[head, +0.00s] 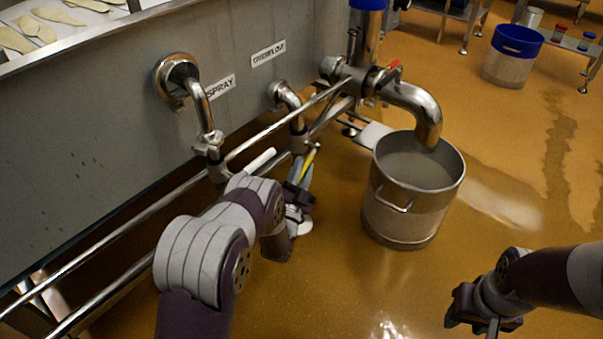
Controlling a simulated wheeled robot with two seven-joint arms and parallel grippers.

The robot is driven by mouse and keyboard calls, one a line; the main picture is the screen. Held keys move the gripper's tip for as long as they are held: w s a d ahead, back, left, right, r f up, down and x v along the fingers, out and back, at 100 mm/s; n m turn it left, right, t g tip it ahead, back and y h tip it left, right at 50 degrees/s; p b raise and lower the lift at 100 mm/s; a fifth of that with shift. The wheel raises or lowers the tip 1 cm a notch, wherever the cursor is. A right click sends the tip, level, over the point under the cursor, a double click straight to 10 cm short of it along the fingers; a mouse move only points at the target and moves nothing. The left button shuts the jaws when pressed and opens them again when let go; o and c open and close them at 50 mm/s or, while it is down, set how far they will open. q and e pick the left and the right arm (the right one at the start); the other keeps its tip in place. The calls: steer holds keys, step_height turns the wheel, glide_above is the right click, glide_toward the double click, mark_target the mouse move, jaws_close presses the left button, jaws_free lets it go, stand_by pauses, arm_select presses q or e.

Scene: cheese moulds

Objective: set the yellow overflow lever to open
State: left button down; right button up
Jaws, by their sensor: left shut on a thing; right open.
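The yellow overflow lever (309,160) sits low on the overflow pipe (288,98), below the OVERFLOW label (268,53). It shows as a short yellow bar slanting up and to the right. My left gripper (302,182) is at the lower end of this lever and shut on it; the fingers and my arm hide that end and part of the valve. My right gripper (484,318) is open and empty at the lower right, well away from the pipes.
A white lever (261,160) is close left of my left gripper, by the SPRAY pipe (202,105). Steel rails (120,222) run along the vat. A steel bucket (405,215) stands under the large spout (420,105), whose valve has a red handle (394,69). Floor between the arms is clear.

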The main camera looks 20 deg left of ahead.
arm_select(q)
steer(key=shift+f, duration=0.1)
steer(key=c, duration=1.1)
jaws_free()
steer(key=shift+o, duration=0.2)
steer(key=shift+s+p, duration=0.5)
steer(key=p+v, duration=0.4)
steer(key=v, duration=0.7)
steer(key=shift+s+f+p, duration=0.3)
steer(key=shift+c, duration=0.2)
